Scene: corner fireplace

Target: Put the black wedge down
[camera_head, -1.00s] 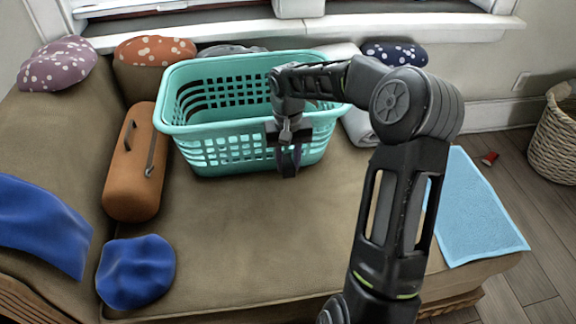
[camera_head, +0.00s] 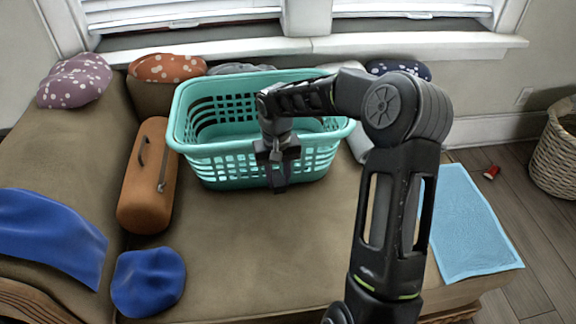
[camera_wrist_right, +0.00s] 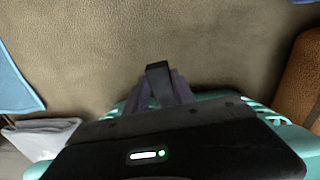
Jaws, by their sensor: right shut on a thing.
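My right gripper (camera_head: 279,180) hangs pointing down at the front side of the teal basket (camera_head: 222,152), over the brown sofa seat (camera_head: 235,250). In the right wrist view my right gripper (camera_wrist_right: 161,88) is shut on the black wedge (camera_wrist_right: 158,72), a small dark block between the fingertips. Brown seat fabric shows beyond the wedge; I cannot tell whether the wedge touches it. In the head view the wedge is hard to make out against the dark fingers. My left gripper is not in view.
An orange-brown bolster bag (camera_head: 150,185) lies left of the basket. A blue cushion (camera_head: 148,282) and a blue cloth (camera_head: 45,232) lie at the front left. A light-blue towel (camera_head: 465,225) is at the right. The seat's middle front is clear.

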